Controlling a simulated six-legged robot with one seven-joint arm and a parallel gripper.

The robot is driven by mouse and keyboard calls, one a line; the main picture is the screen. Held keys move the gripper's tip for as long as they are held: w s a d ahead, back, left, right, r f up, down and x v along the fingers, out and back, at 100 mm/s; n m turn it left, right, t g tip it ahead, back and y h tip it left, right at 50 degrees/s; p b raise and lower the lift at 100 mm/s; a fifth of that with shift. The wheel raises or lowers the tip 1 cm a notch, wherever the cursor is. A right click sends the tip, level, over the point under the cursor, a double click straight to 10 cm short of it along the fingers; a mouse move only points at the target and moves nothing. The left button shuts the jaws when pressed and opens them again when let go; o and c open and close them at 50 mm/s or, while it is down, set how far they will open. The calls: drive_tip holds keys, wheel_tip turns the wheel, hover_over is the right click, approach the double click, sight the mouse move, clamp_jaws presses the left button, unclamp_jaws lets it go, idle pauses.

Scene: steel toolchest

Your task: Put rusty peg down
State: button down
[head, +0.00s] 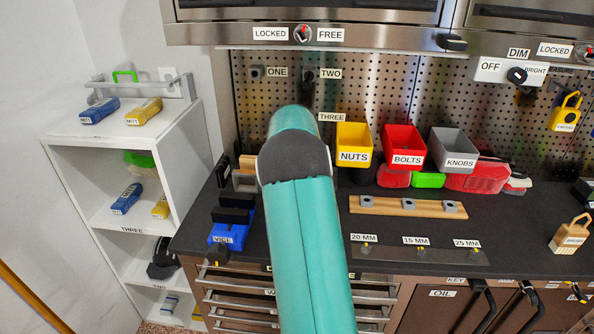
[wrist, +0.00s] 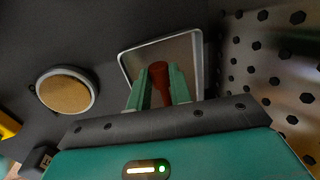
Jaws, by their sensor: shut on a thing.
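The rusty peg (wrist: 158,80) is a dark red-brown rod with a wider round end. It shows in the wrist view between the two green fingers of my gripper (wrist: 158,88), which is shut on it. Beyond the fingers is a shallow rectangular tray (wrist: 127,66) with a pale raised rim. The peg and fingertips overlap the tray in the picture; I cannot tell whether the peg touches its floor. In the head view my teal arm hides the gripper, the peg and the tray.
A round tan disc with a grey rim (wrist: 67,91) lies left of the tray. A perforated metal panel (wrist: 275,70) stands close on the right. In the head view, the yellow nuts bin (head: 354,146) and blue vise (head: 232,226) flank my arm; a wooden rail (head: 380,207) lies right.

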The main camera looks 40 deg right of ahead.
drive_tip(key=shift+w+d+f, duration=0.45)
drive_tip(key=shift+d+f, duration=0.05)
drive_tip(key=shift+f, duration=0.15)
drive_tip(key=shift+f, duration=0.2)
drive_tip(key=c, duration=1.5)
unclamp_jaws()
drive_tip(key=shift+c, duration=0.2)
drive_tip(key=v, duration=0.5)
drive_tip(key=shift+s+a+r, duration=0.25)
drive_tip(key=shift+a+r, duration=0.05)
drive_tip(key=shift+a, duration=0.05)
drive_tip(key=s+a, duration=0.8)
drive_tip(key=shift+f, duration=0.15)
